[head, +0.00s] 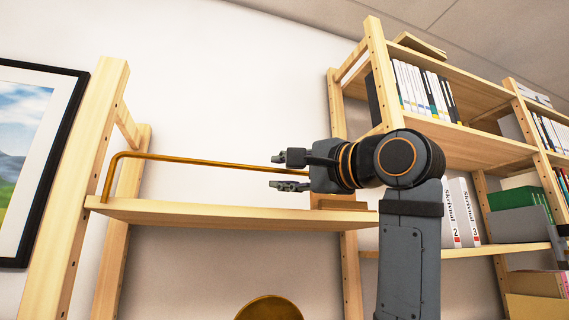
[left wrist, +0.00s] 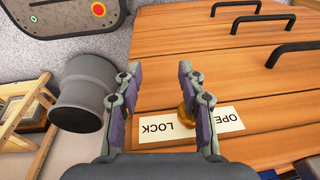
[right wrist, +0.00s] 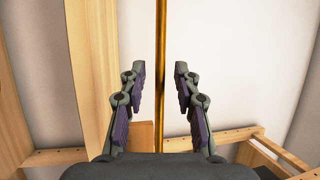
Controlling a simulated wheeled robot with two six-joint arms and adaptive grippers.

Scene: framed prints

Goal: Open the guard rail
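The guard rail is a thin brass rod (head: 200,162) above the front of a wooden shelf (head: 235,214), bent down to the board at its left end. My right gripper (head: 283,172) is open at the rail's right part, with one finger above and one below. In the right wrist view the rail (right wrist: 162,30) runs between the two open fingers, and I see a gap on both sides. The rail's right end is hidden by the gripper. My left gripper (left wrist: 160,67) is open and empty, seen only in the left wrist view.
A bookcase (head: 470,145) with books and binders stands at right. A framed print (head: 28,150) hangs at left. The left wrist view shows a wooden drawer front (left wrist: 240,75) with black handles, a LOCK/OPEN label (left wrist: 158,132), a brass knob (left wrist: 186,115) and a grey cylinder (left wrist: 80,95).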

